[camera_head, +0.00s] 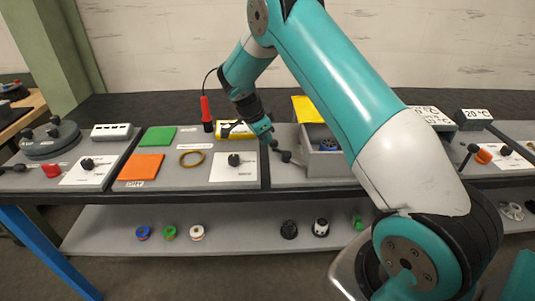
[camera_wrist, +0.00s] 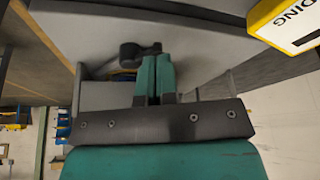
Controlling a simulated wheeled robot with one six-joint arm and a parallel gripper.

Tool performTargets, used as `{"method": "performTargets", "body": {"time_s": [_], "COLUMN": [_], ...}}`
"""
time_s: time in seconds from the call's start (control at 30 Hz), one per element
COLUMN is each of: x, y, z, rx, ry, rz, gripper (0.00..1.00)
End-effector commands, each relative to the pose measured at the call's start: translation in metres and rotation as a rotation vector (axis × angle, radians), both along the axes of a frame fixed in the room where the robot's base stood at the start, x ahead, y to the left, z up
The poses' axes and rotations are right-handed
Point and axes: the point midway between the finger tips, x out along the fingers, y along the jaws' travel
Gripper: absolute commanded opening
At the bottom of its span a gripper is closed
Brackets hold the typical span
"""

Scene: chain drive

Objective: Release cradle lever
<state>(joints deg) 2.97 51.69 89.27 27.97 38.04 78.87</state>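A dark lever with rounded ends (camera_head: 285,156) sticks out at the left of a grey open box (camera_head: 325,170), which looks like the cradle. My gripper (camera_head: 267,133) is just above and left of the lever, over the bench. In the wrist view, the lever (camera_wrist: 138,50) lies right at the tips of my gripper (camera_wrist: 156,62). The two teal fingers are close together with only a thin gap. I see nothing clearly held between them. Whether the tips touch the lever is hard to tell.
A yellow-edged sign (camera_head: 236,130) stands close behind my gripper, and shows large in the wrist view (camera_wrist: 290,25). A white plate with a black knob (camera_head: 234,160) lies left of the lever. My arm covers the bench to the right.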

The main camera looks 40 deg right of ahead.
Motion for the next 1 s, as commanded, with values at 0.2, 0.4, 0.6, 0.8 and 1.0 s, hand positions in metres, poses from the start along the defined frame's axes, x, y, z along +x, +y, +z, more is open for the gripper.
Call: {"method": "performTargets", "body": {"time_s": [0.2,0.4,0.6,0.8,1.0], "x": [0.0030,0.0044,0.0048,0.0049,0.0050], "y": [-0.0064,-0.0098,-0.0112,-0.0117,-0.0117], "z": [-0.0034,-0.0029,-0.0027,-0.0026,-0.0027], "rx": [0.001,0.001,0.001,0.001,0.001], "ry": [0.003,0.005,0.006,0.006,0.007], "rz": [-0.059,-0.058,-0.056,-0.056,-0.056], "gripper": [0.00,0.00,0.00,0.00,0.00]}}
